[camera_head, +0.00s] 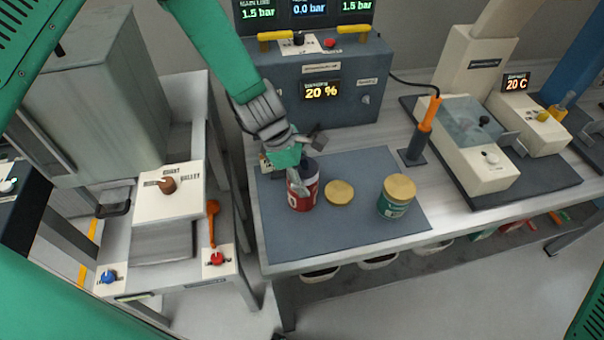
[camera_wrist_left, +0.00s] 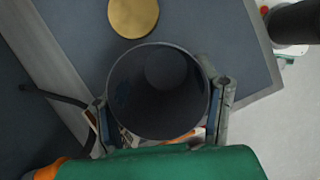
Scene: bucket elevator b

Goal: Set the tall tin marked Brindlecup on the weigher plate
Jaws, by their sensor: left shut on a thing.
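A red tin (camera_head: 302,190) with a pale band stands on or just over the blue-grey mat in the head view. Its top is open; the left wrist view looks into its dark, hollow inside (camera_wrist_left: 160,88). I cannot read its marking, so I cannot tell whether it is the Brindlecup tin. My left gripper (camera_head: 300,176) is shut on its upper part, with a finger on each side of the rim in the wrist view (camera_wrist_left: 160,108). A green tin (camera_head: 395,203) with a gold lid stands apart to the right. I cannot pick out the weigher plate. My right gripper is not in view.
A loose gold lid (camera_head: 340,192) lies on the mat (camera_head: 350,226) between the tins. A grey console (camera_head: 320,95) reading 20 % stands behind. An orange-handled tool (camera_head: 428,112) stands in a holder on the right. A cream machine (camera_head: 465,150) stands farther right. The mat's front is clear.

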